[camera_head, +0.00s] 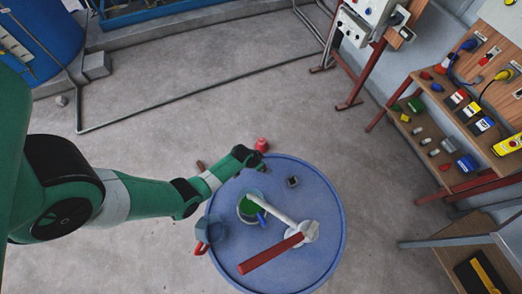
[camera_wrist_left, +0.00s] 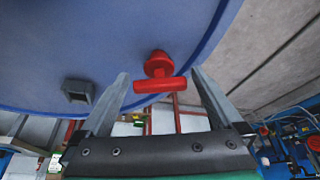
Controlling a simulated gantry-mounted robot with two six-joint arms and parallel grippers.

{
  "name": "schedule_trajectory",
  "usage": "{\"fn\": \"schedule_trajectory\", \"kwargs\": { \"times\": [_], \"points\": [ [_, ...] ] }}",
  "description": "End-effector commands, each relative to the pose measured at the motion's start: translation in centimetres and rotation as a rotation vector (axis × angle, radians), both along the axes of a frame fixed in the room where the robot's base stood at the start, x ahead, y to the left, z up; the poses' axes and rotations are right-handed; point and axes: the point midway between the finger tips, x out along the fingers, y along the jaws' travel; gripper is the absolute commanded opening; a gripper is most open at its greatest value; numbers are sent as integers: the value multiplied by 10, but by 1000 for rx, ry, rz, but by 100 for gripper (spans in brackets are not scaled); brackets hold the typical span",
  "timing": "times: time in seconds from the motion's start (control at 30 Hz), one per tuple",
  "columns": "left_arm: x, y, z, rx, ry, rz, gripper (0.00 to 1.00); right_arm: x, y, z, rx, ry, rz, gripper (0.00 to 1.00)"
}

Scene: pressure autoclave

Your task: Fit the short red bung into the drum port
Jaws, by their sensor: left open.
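A red bung (camera_wrist_left: 158,68) with a rounded head and a crossbar shows in the left wrist view, against the blue drum (camera_wrist_left: 100,45) near its rim. My left gripper (camera_wrist_left: 161,76) is open, with one finger on each side of the bung; I see no finger touching it. In the head view a red piece (camera_head: 262,145) sits at the drum's (camera_head: 325,225) far rim, just beyond my left gripper (camera_head: 254,155). A small dark square fitting (camera_head: 292,181), possibly the port, stands on the drum top; it also shows in the wrist view (camera_wrist_left: 78,91). My right gripper is not in view.
The drum top carries a green-centred round fitting (camera_head: 250,207), a pale pipe with a red lever (camera_head: 270,254), and a grey piece with red (camera_head: 208,232) at the left rim. A bench with coloured parts (camera_head: 458,98) stands at right. Floor is clear between.

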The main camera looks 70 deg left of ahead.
Motion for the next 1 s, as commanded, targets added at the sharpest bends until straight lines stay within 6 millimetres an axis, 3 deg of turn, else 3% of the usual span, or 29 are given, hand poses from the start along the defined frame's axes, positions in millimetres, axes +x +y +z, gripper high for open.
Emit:
{"fn": "schedule_trajectory", "kwargs": {
  "times": [0.07,0.5,0.77,0.97,1.0],
  "points": [
    [0,0,1,0,0,0,96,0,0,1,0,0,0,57],
    [0,0,1,0,0,0,20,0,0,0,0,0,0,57],
    [0,0,4,0,0,0,20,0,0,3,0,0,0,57],
    [0,0,35,2,-4,0,20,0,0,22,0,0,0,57],
    [0,0,45,0,-1,0,20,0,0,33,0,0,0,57]
  ]
}}
